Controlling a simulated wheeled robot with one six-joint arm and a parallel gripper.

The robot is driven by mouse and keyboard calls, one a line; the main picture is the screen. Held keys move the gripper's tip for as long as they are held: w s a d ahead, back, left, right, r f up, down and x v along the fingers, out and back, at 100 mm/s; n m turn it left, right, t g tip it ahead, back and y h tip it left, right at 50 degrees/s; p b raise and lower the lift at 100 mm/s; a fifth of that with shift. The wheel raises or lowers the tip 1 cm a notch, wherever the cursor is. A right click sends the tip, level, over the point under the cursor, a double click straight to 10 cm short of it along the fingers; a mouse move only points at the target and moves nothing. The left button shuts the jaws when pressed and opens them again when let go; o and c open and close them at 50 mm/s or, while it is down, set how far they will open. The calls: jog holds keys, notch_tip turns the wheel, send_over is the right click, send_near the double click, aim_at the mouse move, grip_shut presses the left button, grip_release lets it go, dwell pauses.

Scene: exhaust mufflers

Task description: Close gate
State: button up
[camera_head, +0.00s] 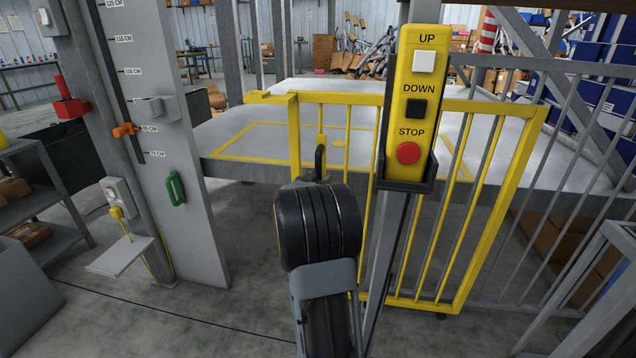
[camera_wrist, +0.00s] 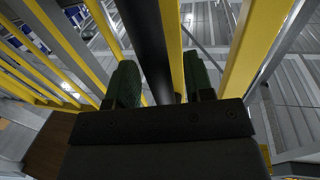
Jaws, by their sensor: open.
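The yellow barred gate (camera_head: 500,200) stands in front of the raised grey platform, and its left end is apart from the grey post with the height scale. In the wrist view, yellow gate bars (camera_wrist: 255,45) run on both sides of my gripper (camera_wrist: 163,72). My gripper is open, with its two green-padded fingers apart. A dark upright bar (camera_wrist: 148,40), which looks like the gate's handle, lies between the fingers. I cannot tell whether either finger touches it. In the head view, my black wrist hides part of the gate's left side and the fingertips.
A yellow UP/DOWN/STOP button box (camera_head: 408,105) stands on a post before the gate. A grey panel with a green handle (camera_head: 176,188) is at the left. Grey railings (camera_head: 565,150) adjoin the gate's right side. Floor between panel and gate is clear.

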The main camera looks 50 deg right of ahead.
grip_shut()
dwell(0.5)
